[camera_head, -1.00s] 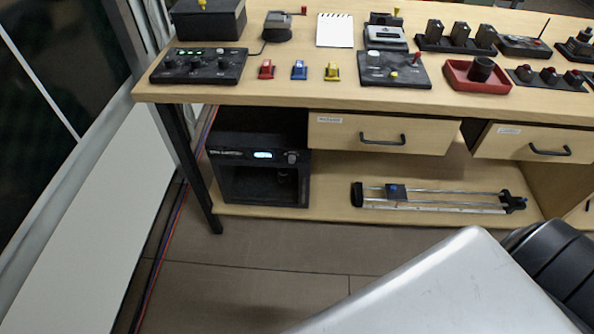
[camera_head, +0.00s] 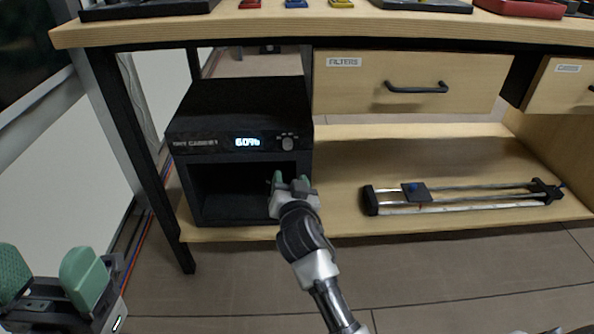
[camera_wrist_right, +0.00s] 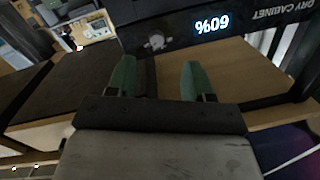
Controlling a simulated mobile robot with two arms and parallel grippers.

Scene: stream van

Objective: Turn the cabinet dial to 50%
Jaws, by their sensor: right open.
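The black dry cabinet (camera_head: 240,110) stands on the lower shelf at the left, its front compartment open. Its lit display (camera_head: 248,142) reads 60%. The small round dial (camera_head: 288,143) is right of the display. My right gripper (camera_head: 290,182) is open and empty, below the dial and in front of the cabinet's lower right. In the right wrist view the dial (camera_wrist_right: 156,41) lies beyond the gap between the green fingertips (camera_wrist_right: 159,76), apart from them. The display (camera_wrist_right: 212,24) appears upside down there. My left gripper (camera_head: 48,275) is open and empty at the lower left.
A desk top (camera_head: 270,28) overhangs the cabinet. A drawer labelled FILTERS (camera_head: 345,85) is to its right. A slider rail (camera_head: 465,196) lies on the shelf (camera_head: 400,155). A black desk leg (camera_head: 140,165) stands left of the cabinet.

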